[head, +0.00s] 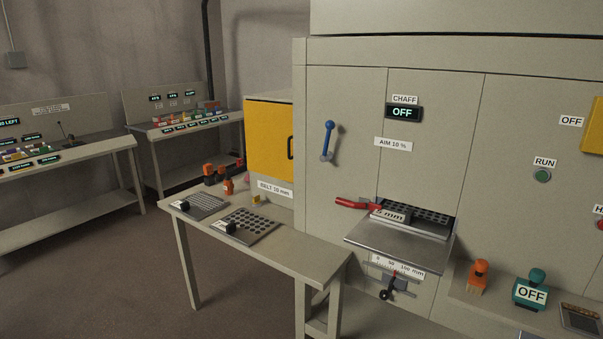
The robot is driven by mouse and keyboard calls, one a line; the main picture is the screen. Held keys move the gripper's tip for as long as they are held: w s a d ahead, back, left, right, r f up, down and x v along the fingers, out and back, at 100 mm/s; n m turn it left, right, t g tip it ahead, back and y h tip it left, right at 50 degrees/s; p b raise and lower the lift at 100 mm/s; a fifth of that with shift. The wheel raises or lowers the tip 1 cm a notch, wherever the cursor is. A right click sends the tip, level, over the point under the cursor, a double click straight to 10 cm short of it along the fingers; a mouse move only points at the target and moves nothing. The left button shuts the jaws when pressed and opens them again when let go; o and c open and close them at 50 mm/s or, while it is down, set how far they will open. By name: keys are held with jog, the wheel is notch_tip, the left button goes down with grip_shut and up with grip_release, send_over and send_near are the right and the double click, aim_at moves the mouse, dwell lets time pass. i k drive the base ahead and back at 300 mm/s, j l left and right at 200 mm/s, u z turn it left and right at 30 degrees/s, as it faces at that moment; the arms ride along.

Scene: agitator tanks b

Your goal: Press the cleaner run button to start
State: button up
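The run button is a round green button (542,175) on the right part of the large beige machine front in the head view. A white label reading RUN (544,162) sits just above it. The machine (350,110) fills the right half of the view. A small display (404,112) under the CHAFF label reads OFF, and another OFF label (571,121) sits up and right of the button, beside a yellow part at the edge. My gripper is not in view.
A low table (290,258) with two perforated plates stands left of the machine. A metal tray (400,243) and red handle (352,203) stick out from the front. A shelf at lower right holds an orange brush (478,277) and a green OFF-labelled item (531,291). Open floor lies at lower left.

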aim_at(541, 175)
jog(key=l, duration=0.6)
jog(key=k+l+u, duration=0.1)
jog(key=l, duration=1.15)
jog(key=k+l+u, duration=0.1)
jog(key=l, duration=0.55)
jog(key=k+l, duration=0.15)
jog(key=l, duration=0.45)
jog(key=k+l+u, duration=0.1)
jog(key=l, duration=0.5)
